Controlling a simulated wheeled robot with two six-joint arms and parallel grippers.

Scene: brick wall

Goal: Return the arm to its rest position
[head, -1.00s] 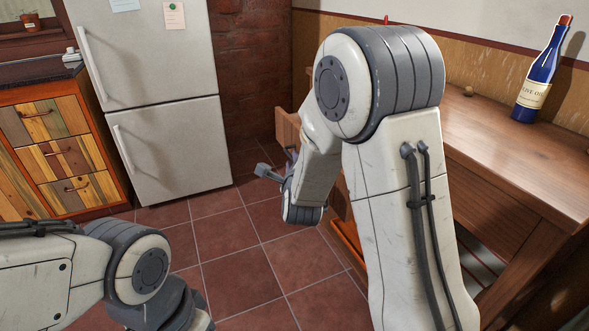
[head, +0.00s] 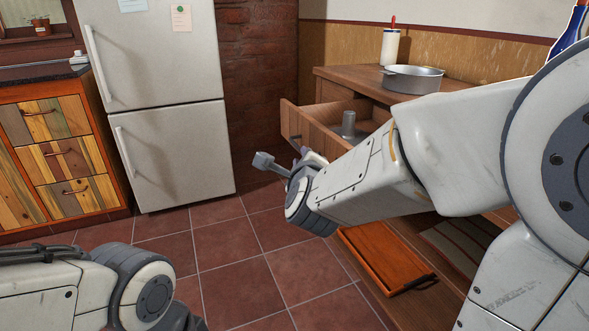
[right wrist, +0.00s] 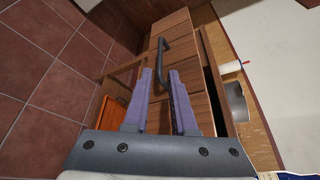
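My right arm reaches in from the right in the head view, its elbow large at the right edge. My right gripper (head: 308,154) is mostly hidden behind its own wrist, beside the open drawer (head: 297,126).
The wooden cabinet (head: 340,78) bears a metal pot (head: 413,80) and a paper roll (head: 391,47). A grey cylinder (head: 349,123) stands in the drawer. An orange-brown tray (head: 385,258) lies low. A fridge (head: 170,150) stands behind; the tiled floor (head: 235,270) is clear.

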